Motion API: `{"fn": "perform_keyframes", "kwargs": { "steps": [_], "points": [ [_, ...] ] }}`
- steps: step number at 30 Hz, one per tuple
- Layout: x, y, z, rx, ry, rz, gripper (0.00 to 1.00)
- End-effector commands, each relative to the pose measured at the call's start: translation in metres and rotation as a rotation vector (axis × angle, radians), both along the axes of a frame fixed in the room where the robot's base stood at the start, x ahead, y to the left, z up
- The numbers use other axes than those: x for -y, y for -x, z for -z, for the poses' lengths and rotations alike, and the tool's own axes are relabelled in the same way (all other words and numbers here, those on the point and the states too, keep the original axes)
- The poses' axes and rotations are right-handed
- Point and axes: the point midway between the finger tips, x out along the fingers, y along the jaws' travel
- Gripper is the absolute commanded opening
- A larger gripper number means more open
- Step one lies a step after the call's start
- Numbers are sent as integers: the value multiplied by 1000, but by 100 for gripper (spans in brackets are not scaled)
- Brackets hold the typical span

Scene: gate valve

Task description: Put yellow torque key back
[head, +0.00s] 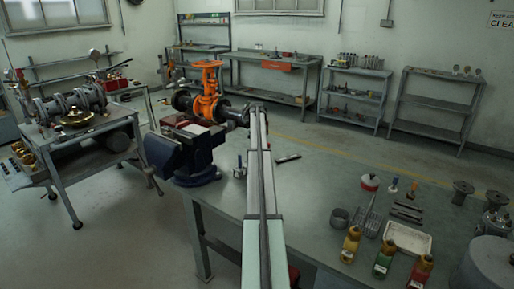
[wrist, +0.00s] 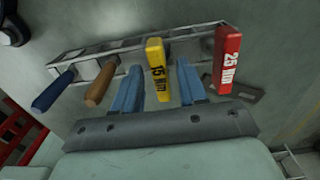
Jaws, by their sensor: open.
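The yellow torque key (wrist: 157,68), marked 15 Nm, stands at a metal rack (wrist: 75,57) in the wrist view. Its lower part looks to be in the rack, though how deep it sits I cannot tell. My gripper (wrist: 159,68) is open, with one blue finger on each side of the yellow key. A gap shows between each finger and the key. In the head view my arm runs up the middle; the gripper, the yellow key and the rack cannot be made out there.
A red key (wrist: 228,58) marked 25 Nm stands close right of my right finger. A wooden handle (wrist: 100,84) and a blue handle (wrist: 53,90) are to the left. The head view shows a blue vise (head: 185,153), an orange valve (head: 208,92) and a cluttered bench (head: 318,195).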

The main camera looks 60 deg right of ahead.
Motion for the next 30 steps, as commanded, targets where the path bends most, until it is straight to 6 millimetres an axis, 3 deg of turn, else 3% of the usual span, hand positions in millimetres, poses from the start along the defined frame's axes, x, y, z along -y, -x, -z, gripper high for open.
{"fn": "perform_keyframes", "kwargs": {
  "steps": [8, 24, 30],
  "points": [
    [0, 0, -10, 0, 1, 0, 42],
    [1, 0, -102, 1, 1, 0, 42],
    [0, 0, -119, 0, 0, 0, 42]
  ]
}}
